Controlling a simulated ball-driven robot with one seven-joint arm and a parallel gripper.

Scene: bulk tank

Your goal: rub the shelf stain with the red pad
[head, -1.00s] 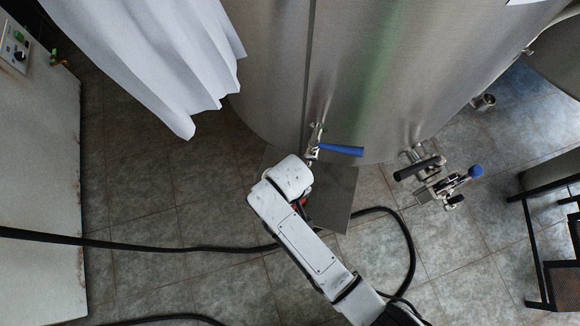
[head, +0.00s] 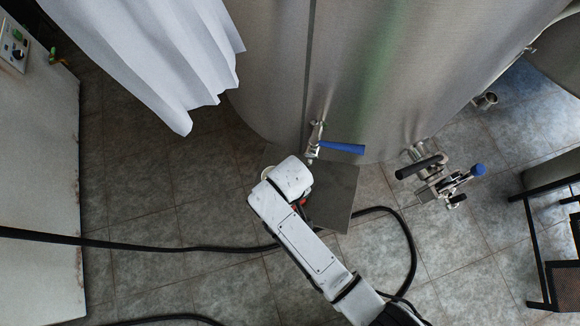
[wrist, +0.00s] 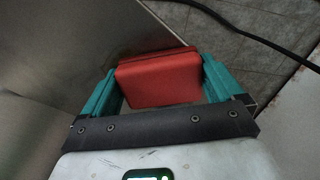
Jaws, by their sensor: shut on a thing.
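The red pad (wrist: 160,78) is held between the two green fingers of my gripper (wrist: 160,84) in the wrist view. The fingers press on its left and right sides. The grey metal shelf (head: 335,198) juts out at the foot of the steel tank in the head view, partly covered by my white arm. A grey metal surface, apparently the shelf, lies beyond the pad in the wrist view. I cannot tell whether the pad touches it. No stain is visible on the parts of the shelf that show. My arm mostly hides the gripper in the head view.
The steel tank (head: 400,60) rises behind the shelf, with a blue-handled valve (head: 340,147) just above it. Another valve assembly (head: 437,180) sticks out to the right. A black hose (head: 408,235) loops over the tiled floor. A white curtain (head: 165,60) hangs at upper left.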

